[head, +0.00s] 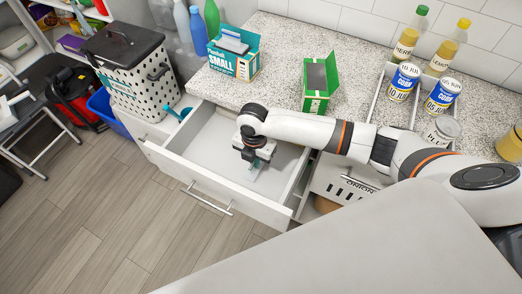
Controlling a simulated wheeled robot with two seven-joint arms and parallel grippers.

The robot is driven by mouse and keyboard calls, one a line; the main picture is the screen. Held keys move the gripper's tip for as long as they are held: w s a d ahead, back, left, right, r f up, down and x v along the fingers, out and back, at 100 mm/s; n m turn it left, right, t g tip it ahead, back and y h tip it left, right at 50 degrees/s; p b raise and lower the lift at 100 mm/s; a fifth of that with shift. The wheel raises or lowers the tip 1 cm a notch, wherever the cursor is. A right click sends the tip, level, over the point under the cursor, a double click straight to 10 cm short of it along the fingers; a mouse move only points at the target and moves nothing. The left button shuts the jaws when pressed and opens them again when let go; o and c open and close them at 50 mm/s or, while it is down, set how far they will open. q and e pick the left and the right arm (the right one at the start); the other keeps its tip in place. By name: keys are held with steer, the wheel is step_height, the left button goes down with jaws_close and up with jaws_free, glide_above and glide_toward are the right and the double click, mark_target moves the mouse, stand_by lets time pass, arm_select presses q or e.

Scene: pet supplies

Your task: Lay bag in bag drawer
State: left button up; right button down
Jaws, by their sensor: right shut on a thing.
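The drawer (205,192) under the counter is pulled open, with a white inside and a bar handle at its front. My right gripper (254,168) reaches down into the drawer from above, near its right half. It is shut on a small pale teal-white thing, which looks like the bag. The gripper hides most of it, and I cannot tell whether it touches the drawer floor. The left part of the drawer floor is bare. My left gripper is not in view.
A teal box marked SMALL (232,58) and an open green box (318,86) stand on the counter (285,50). Cans and bottles stand at right. A dotted hamper (135,85) stands left of the drawer. A teal handled item (180,114) lies by the drawer's back-left corner.

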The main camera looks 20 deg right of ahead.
steer(key=w+d, duration=0.1)
steer(key=w+d+p, duration=0.1)
steer(key=d, duration=0.1)
steer(key=shift+w+d+r, duration=0.1)
steer(key=shift+w+d, duration=0.1)
steer(key=shift+w, duration=0.1)
steer(key=shift+s+a+f, duration=0.1)
steer(key=shift+s+f, duration=0.05)
steer(key=shift+f, duration=0.5)
steer(key=shift+f, duration=0.1)
steer(key=shift+f, duration=0.15)
steer(key=c, duration=1.6)
jaws_free()
